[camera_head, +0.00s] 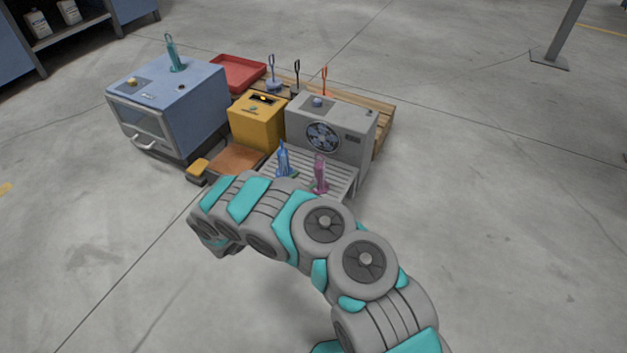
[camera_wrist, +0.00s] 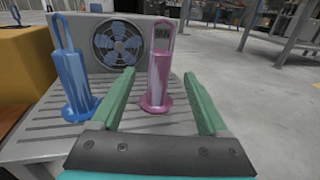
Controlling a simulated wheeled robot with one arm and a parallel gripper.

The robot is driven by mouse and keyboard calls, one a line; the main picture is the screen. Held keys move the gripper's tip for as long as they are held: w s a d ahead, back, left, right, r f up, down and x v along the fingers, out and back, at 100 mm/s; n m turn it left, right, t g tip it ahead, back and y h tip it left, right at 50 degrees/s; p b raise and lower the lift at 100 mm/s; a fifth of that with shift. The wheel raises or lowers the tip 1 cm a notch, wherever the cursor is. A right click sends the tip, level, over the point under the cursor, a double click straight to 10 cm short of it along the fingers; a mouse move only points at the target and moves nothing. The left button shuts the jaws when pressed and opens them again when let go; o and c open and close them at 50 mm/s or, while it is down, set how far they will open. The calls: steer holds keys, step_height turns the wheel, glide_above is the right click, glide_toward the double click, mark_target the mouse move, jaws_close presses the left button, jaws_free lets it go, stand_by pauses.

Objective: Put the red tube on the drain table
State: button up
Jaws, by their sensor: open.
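The only reddish tube I see is a pink-magenta one (camera_head: 320,172), standing upright on the grey slatted drain table (camera_head: 340,186). In the wrist view the pink tube (camera_wrist: 158,70) has a looped top and a round foot. My gripper (camera_wrist: 160,85) is open, with its green fingers left and right of the pink tube in the picture; no grip on it shows. Whether the tube is fully between the fingers or just beyond them I cannot tell. A blue tube (camera_wrist: 69,65) stands on the same table to the left. My arm hides the gripper in the head view.
A grey box with a fan (camera_head: 335,130) stands behind the drain table. A yellow box (camera_head: 258,122), a brown plate (camera_head: 238,160) and a blue oven-like box (camera_head: 190,110) with a teal tube (camera_head: 172,54) lie leftward. A red tray (camera_head: 238,72) is behind.

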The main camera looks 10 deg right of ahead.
steer(key=shift+s+a, duration=0.1)
steer(key=s+d+r+m+g+h, duration=0.2)
steer(key=s+d+r+m+g, duration=0.15)
steer(key=d+r, duration=0.45)
steer(key=s+d+r+m+g+h, duration=0.1)
steer(key=s+d+r+m+g, duration=0.2)
steer(key=d+r+m+g, duration=0.35)
steer(key=s+d+r+m+g+y, duration=0.35)
steer(key=s+d+r+m, duration=0.35)
steer(key=s+r, duration=0.4)
steer(key=s+r+m+g+y, duration=0.25)
steer(key=s+m+y, duration=0.3)
steer(key=s, duration=1.15)
steer(key=s+a+m+t+y, duration=0.2)
steer(key=s+a+y, duration=0.6)
steer(key=s+a, duration=0.4)
steer(key=shift+s+a+f+m+t, duration=0.15)
steer(key=shift+s+a+m+t, duration=0.25)
steer(key=shift+a+m, duration=0.35)
steer(key=shift+a, duration=0.1)
